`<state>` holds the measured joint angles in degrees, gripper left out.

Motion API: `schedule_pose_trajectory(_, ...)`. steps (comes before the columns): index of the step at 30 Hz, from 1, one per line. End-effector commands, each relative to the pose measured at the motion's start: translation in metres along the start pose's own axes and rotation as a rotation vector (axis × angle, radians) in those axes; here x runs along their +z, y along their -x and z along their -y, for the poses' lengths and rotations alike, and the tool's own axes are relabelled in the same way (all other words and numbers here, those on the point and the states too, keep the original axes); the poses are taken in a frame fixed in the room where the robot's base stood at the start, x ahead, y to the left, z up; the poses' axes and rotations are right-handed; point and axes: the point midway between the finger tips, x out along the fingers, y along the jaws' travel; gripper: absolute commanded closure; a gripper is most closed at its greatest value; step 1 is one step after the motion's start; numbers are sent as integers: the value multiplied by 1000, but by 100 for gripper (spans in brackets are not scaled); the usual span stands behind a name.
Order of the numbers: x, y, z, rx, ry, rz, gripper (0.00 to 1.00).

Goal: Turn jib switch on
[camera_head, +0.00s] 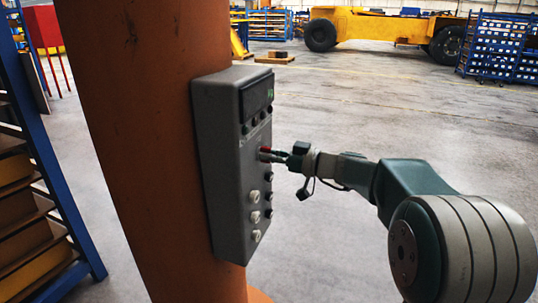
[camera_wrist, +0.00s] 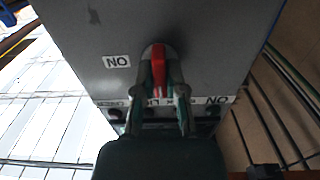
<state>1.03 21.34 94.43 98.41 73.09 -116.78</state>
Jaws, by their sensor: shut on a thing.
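The grey control box (camera_head: 225,165) is mounted on an orange column, with a dark display at its top and buttons and knobs on its front. The red switch lever (camera_head: 265,150) sticks out of the box front. My gripper (camera_head: 268,156) reaches it from the right. In the wrist view, my gripper (camera_wrist: 160,95) has its two fingers closed around the red switch lever (camera_wrist: 158,66), one finger on each side. A white label (camera_wrist: 117,61) reading ON, upside down here, is beside the lever. The fingers hide the lever's base in part.
The orange column (camera_head: 150,120) stands behind the box. A blue rack (camera_head: 45,170) with wooden boards is close on the left. The floor (camera_head: 400,110) to the right is open. A yellow vehicle (camera_head: 380,28) and blue racks are far back.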

Motion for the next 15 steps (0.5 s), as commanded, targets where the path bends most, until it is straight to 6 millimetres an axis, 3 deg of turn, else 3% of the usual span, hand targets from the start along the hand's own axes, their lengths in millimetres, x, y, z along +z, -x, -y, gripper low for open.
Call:
schedule_pose_trajectory(8, 0, 0, -2, 4, -83, -1, 100)
schedule_pose_trajectory(15, 0, 0, -3, 5, -263, -2, 100)
